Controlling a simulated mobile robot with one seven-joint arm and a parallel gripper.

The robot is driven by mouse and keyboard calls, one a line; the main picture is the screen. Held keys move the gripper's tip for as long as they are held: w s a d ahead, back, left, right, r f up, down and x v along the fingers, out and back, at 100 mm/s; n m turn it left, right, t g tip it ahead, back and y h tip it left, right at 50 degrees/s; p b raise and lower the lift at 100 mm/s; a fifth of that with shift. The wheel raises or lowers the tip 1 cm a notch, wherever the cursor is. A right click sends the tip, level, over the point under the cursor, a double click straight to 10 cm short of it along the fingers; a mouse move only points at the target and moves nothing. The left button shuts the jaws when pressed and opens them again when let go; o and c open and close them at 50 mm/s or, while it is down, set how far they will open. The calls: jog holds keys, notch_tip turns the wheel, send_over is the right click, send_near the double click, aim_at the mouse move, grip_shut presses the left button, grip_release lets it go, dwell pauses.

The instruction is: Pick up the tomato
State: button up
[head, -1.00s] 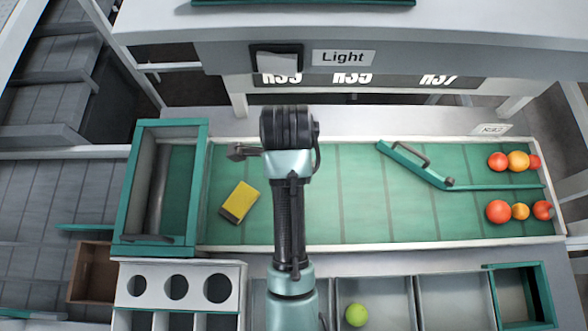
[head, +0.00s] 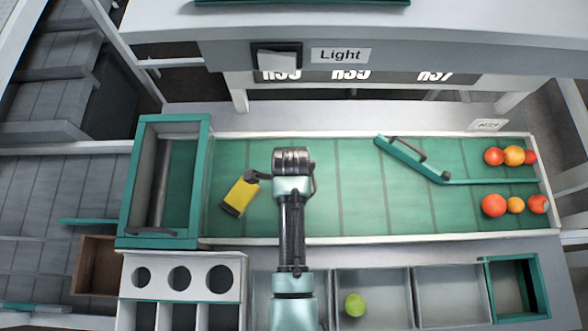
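Several red and orange tomatoes lie in two groups at the right end of the green belt, one group behind the teal divider with an orange tomato (head: 514,156) and one in front with a red tomato (head: 493,205). A green tomato (head: 354,304) lies alone in a grey bin below the belt.
A teal-framed box (head: 204,185) stands at the belt's left end. A teal bar with a dark handle (head: 410,158) crosses the right part of the belt. A white rack with round holes (head: 232,262) and grey bins line the front. The belt's middle is clear.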

jog(key=shift+f, duration=0.15)
jog(key=c, duration=1)
